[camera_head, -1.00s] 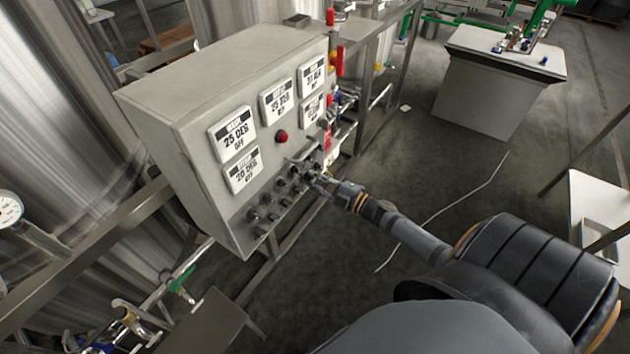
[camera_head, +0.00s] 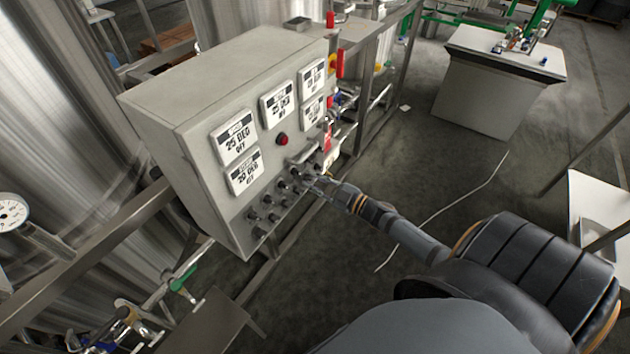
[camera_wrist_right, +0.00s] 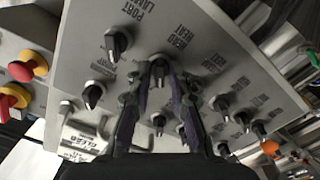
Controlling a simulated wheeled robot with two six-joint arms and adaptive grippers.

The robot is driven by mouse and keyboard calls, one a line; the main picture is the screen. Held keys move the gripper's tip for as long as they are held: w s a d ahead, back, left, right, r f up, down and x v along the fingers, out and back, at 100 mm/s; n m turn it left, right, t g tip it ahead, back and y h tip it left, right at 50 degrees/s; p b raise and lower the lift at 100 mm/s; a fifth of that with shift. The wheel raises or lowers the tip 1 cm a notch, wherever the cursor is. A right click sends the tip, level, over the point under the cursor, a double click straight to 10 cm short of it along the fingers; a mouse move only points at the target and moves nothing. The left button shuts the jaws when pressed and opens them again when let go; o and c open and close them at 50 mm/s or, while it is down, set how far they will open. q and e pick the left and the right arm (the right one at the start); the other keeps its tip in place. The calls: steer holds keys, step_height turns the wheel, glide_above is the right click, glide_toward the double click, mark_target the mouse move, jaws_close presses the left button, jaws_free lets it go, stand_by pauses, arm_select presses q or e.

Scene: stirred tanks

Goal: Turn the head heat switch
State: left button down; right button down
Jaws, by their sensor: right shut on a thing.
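The grey control box (camera_head: 195,160) stands left of centre in the head view, with rows of black knobs on its lower front. In the right wrist view, the head heat switch (camera_wrist_right: 160,66) is a black knob below and left of its HEAD HEAT label (camera_wrist_right: 183,33). My right gripper (camera_head: 306,180) reaches the panel from the right. In the wrist view its fingertips (camera_wrist_right: 159,76) are shut on this knob, one on each side. The fingers partly cover the knob. My left gripper is in neither view.
Other black knobs surround the held one, including one (camera_wrist_right: 117,42) at upper left and one (camera_wrist_right: 92,95) at left. Red buttons (camera_wrist_right: 20,71) are at far left. White display plates (camera_head: 234,138) and a red lamp (camera_head: 282,139) are above the knobs.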

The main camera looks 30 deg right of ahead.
steer(key=shift+m, duration=1.1)
steer(key=shift+f, duration=0.1)
steer(key=c, duration=1.4)
jaws_free()
steer(key=shift+c, duration=0.2)
steer(key=v, duration=1.2)
